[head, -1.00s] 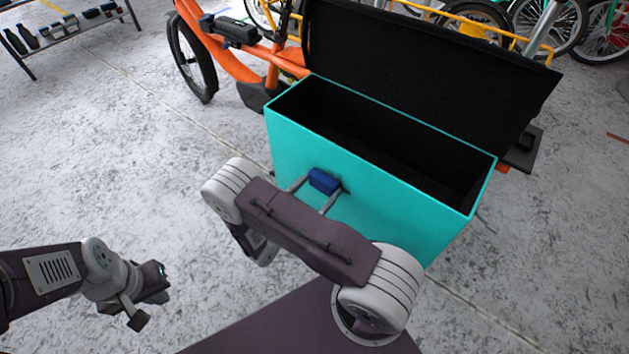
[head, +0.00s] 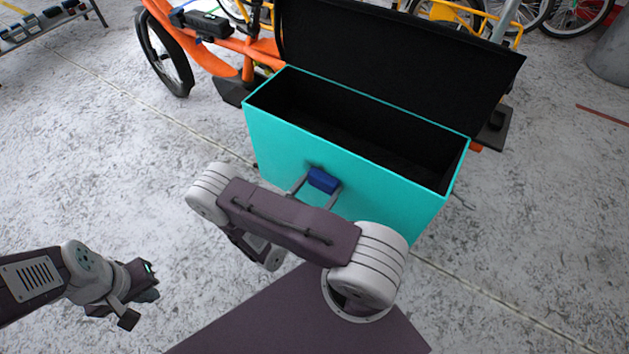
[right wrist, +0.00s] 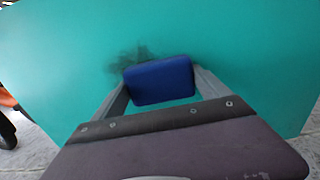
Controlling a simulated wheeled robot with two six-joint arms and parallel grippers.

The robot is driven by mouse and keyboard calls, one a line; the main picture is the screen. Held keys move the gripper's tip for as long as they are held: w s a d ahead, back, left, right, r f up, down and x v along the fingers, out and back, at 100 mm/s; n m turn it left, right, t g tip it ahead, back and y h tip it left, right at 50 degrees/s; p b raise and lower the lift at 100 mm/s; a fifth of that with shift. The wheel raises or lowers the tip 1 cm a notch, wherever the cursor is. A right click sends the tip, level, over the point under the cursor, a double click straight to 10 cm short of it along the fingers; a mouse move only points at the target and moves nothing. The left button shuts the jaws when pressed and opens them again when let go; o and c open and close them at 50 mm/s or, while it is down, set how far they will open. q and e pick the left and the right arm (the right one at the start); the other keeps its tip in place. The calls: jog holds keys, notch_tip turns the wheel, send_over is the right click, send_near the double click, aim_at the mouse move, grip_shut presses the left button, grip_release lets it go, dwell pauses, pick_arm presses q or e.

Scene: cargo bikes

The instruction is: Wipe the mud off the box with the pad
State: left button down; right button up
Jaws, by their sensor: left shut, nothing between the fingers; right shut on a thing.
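The teal cargo box (head: 400,193) stands with its black lid open, in front of the orange bike. In the right wrist view a dark mud smudge (right wrist: 128,62) shows on its teal side (right wrist: 240,50), just above and left of the pad; the pad hides part of that area. My right gripper (head: 322,184) is shut on the blue pad (head: 323,179), held at the box's near side. The pad shows large in the right wrist view (right wrist: 160,80); whether it touches the wall I cannot tell. My left gripper (head: 142,296) is shut and empty, low at the left, away from the box.
The orange cargo bike (head: 225,50) stands behind the box. A metal rack (head: 50,22) with small items is at the far left, and more bikes (head: 560,12) are at the back. A grey cylinder (head: 610,55) stands at the right. The speckled floor at left is clear.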

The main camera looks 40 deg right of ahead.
aim_at(332, 192)
jog(key=shift+s+d, duration=0.35)
jog(key=shift+s, duration=0.55)
jog(key=shift+s+d+r+p, duration=0.1)
jog(key=shift+s+d+p, duration=0.15)
jog(key=shift+s+p, duration=0.15)
jog(key=shift+s+d+r+p, duration=0.1)
jog(key=shift+s+d+p, duration=0.15)
jog(key=shift+s, duration=0.25)
jog(key=shift+w+a+f, duration=0.2)
jog(key=shift+w+a, duration=0.1)
jog(key=shift+w, duration=0.25)
jog(key=shift+w+a+r, duration=0.1)
jog(key=shift+w+a, duration=0.15)
jog(key=shift+w, duration=0.4)
jog(key=shift+w+a+f, duration=0.1)
jog(key=shift+w+a, duration=0.15)
jog(key=shift+w, duration=0.4)
jog(key=shift+w+a+r, duration=0.1)
jog(key=shift+w+a, duration=0.15)
jog(key=shift+w, duration=0.4)
jog(key=shift+w+a+b, duration=0.2)
jog(key=shift+w+a, duration=0.15)
jog(key=shift+w, duration=0.45)
jog(key=shift+w+a+b, duration=0.15)
jog(key=shift+w+a, duration=0.15)
jog(key=shift+w, duration=0.45)
